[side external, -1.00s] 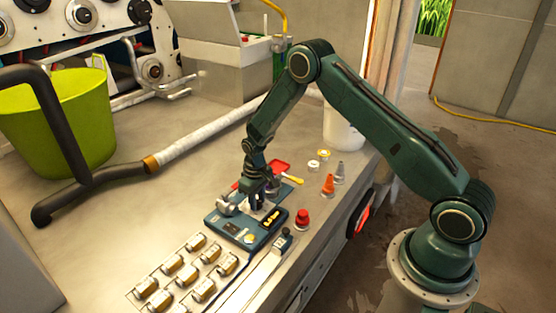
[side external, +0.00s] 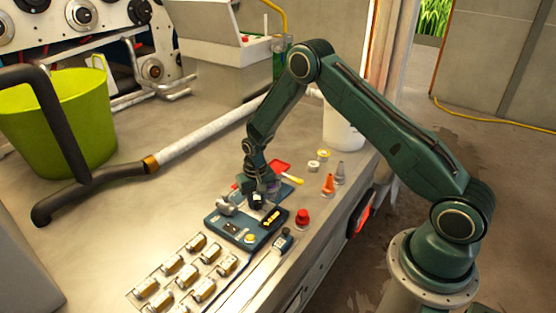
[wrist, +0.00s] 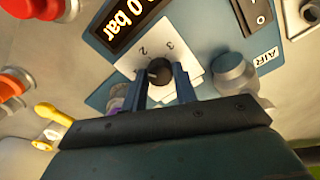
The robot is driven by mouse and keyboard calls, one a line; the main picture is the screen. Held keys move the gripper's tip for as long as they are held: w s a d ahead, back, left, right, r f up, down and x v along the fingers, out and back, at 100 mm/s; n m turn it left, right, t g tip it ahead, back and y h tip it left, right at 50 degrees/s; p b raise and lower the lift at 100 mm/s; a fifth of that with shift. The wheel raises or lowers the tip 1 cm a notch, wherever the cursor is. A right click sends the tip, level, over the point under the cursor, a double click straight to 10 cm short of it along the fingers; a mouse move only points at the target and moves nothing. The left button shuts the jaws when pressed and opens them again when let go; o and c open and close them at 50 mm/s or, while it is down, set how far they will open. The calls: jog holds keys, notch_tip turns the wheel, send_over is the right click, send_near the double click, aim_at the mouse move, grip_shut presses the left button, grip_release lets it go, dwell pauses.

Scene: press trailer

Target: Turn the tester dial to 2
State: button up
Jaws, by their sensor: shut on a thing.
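The blue tester (side external: 222,224) lies on the bench with a lit display that reads "0 bar" in the wrist view (wrist: 125,25). Its black dial (wrist: 159,70) sits on a white plate with the numbers 2 and 3 visible; the other marks are hidden. A small pale mark shows on the dial, but I cannot tell exactly which number it points at. My gripper (wrist: 161,82) is shut on the dial, one finger on each side. In the side external view my gripper (side external: 259,199) is over the tester's far part, hiding the dial.
A grey knob (wrist: 235,72) marked AIR is close beside my right finger. A black switch (wrist: 257,14) is above it. Several brass fittings (side external: 188,274) lie in front.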

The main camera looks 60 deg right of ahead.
aim_at(257, 202)
jog(key=m, duration=0.6)
jog(key=shift+m, duration=0.3)
dwell(0.4)
jog(key=o, duration=1)
jog(key=shift+c, duration=0.2)
jog(key=shift+r, duration=0.2)
notch_tip(257, 202, up, 14)
jog(key=shift+f, duration=0.25)
jog(key=shift+r, duration=0.1)
